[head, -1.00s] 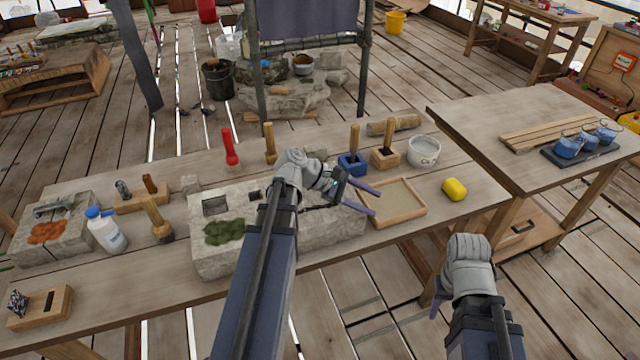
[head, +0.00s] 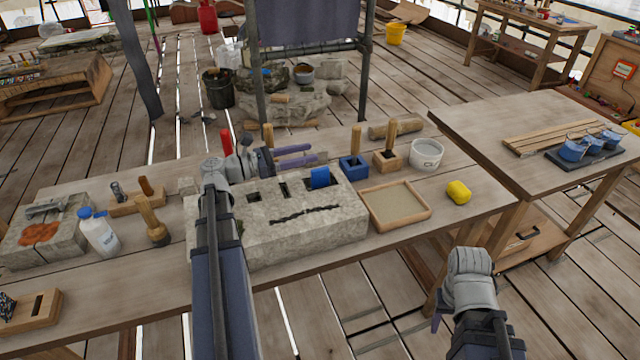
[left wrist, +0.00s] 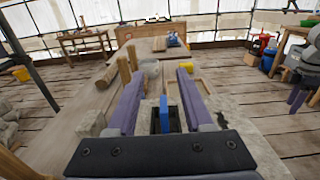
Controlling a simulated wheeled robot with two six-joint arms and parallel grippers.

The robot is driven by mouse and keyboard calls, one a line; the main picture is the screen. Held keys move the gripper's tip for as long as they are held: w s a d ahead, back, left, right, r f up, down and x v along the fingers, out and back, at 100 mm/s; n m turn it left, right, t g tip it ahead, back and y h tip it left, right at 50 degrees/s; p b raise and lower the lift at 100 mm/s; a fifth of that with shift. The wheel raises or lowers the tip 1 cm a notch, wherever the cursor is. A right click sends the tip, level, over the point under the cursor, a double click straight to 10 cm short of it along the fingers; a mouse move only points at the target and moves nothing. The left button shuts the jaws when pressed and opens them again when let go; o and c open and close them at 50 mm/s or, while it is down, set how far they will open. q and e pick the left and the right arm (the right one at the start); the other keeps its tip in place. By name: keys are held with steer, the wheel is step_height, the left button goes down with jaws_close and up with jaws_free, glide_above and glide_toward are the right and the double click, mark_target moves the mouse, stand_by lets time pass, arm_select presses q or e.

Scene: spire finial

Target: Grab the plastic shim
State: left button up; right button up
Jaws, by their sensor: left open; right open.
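A blue piece (head: 320,178), which looks like the plastic shim, stands upright in the right-hand slot of the long stone block (head: 290,232). Its top sticks out above the stone. My left gripper (head: 315,153) is open and empty, above the back of the block, just behind and left of the blue piece in the head view. In the left wrist view the blue piece (left wrist: 164,114) shows between the two purple fingers (left wrist: 160,76), which do not touch it visibly. My right gripper (head: 437,316) is open in front of the table, its fingers mostly hidden.
A blue holder (head: 353,168) and a wooden holder (head: 388,161) with upright handles stand behind the block. A shallow sand tray (head: 397,205), a white pot (head: 427,154) and a yellow lump (head: 458,192) lie to the right.

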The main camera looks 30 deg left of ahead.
mark_target(320, 180)
arm_select(q)
step_height(320, 180, down, 7)
steer(key=b, duration=0.5)
steer(key=shift+r+b, duration=0.2)
steer(key=shift+b, duration=0.1)
steer(key=shift+w+d, duration=0.15)
steer(key=shift+w+d+r, duration=0.15)
steer(key=shift+w+d, duration=0.05)
steer(key=shift+d, duration=0.05)
steer(key=shift+w+d, duration=0.15)
steer(key=shift+w, duration=0.15)
steer(key=x, duration=0.6)
steer(key=shift+s, duration=0.1)
steer(key=shift+c, duration=0.2)
jaws_close()
